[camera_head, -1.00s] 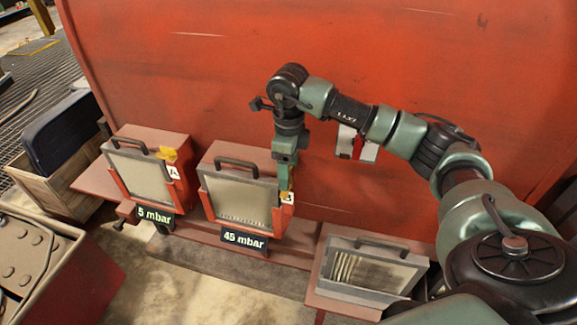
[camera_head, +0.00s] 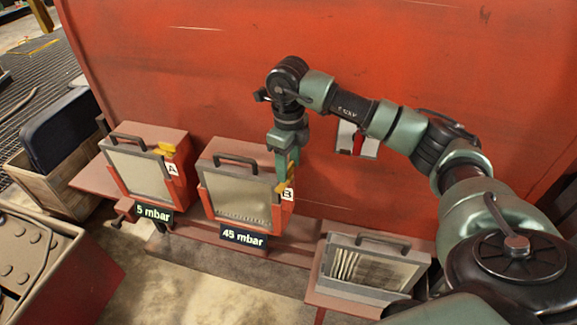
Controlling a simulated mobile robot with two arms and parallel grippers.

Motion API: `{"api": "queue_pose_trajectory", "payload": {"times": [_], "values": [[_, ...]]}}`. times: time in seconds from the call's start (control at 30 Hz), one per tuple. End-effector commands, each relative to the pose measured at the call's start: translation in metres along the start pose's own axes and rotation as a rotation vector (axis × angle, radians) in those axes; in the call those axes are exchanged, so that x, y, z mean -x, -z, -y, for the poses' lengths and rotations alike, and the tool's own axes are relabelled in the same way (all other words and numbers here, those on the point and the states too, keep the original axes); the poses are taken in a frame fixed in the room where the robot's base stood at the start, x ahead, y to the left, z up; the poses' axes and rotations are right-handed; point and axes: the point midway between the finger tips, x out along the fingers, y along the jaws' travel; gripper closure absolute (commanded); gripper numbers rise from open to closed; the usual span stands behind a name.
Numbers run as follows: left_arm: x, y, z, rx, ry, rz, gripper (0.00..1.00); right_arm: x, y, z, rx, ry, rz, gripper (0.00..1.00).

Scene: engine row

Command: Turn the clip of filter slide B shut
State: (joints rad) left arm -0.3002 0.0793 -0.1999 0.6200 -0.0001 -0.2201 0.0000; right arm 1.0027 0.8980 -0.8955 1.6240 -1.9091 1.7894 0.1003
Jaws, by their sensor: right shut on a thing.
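Filter slide B (camera_head: 238,198) is a grey-framed filter panel with a dark handle, seated in a red housing above a "45 mbar" display (camera_head: 244,237). Its yellow clip (camera_head: 284,185) is at the upper right of the housing, just above the "B" label (camera_head: 288,195). My right gripper (camera_head: 286,174) points down at that clip and is shut on it. The jaws partly hide the clip, so its exact angle is hard to tell. My left gripper is out of view.
Filter slide A (camera_head: 138,175) sits to the left, with its own yellow clip (camera_head: 165,150) and a "5 mbar" display (camera_head: 153,213). A loose-looking filter panel (camera_head: 370,266) lies on a stand at lower right.

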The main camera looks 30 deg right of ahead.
Motion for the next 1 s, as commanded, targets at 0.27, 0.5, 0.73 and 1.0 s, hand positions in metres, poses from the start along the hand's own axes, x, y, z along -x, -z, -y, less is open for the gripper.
{"api": "queue_pose_trajectory", "payload": {"times": [0.27, 0.5, 0.73, 1.0], "values": [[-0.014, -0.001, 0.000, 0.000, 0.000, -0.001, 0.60, 0.000, -0.001, 0.001, -0.263, 0.000, 0.004, 0.93], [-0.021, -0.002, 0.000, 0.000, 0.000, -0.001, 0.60, 0.001, -0.001, 0.001, -0.491, 0.001, 0.005, 0.93], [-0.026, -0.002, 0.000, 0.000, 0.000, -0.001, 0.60, 0.001, -0.001, 0.001, -0.709, 0.000, 0.005, 0.93], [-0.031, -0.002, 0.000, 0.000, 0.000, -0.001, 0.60, 0.002, -0.001, 0.001, -0.961, 0.000, 0.006, 0.93]]}}
